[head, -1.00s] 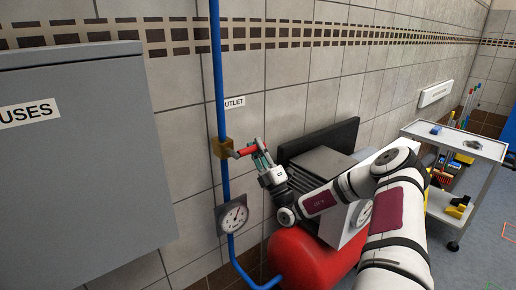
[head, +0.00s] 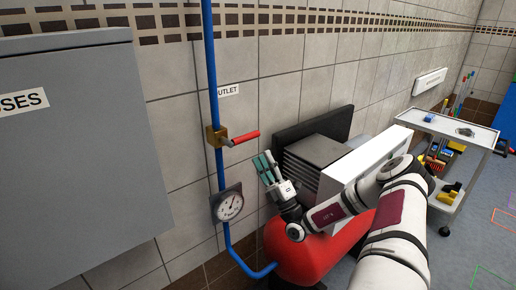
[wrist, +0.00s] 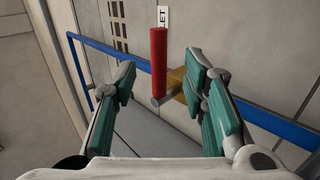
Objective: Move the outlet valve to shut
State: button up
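The outlet valve is a brass body (head: 214,137) on the blue pipe (head: 212,70), with a red lever handle (head: 245,138). The lever sticks out to the right, tilted slightly up and crosswise to the upright pipe. My gripper (head: 264,158) is just below and right of the lever tip, fingers pointing up, apart from it. In the wrist view my gripper (wrist: 162,72) has its green-padded fingers spread and empty. The red lever (wrist: 159,62) shows beyond and between them, crosswise to the pipe, with the brass body (wrist: 182,86) beside it.
A pressure gauge (head: 229,204) sits on the pipe below the valve. A red tank (head: 300,252) and grey finned machine (head: 318,152) stand to the right. A grey cabinet (head: 75,160) is at left. The OUTLET label (head: 229,90) is above right of the valve.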

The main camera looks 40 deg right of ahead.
jog(key=shift+v, duration=1.4)
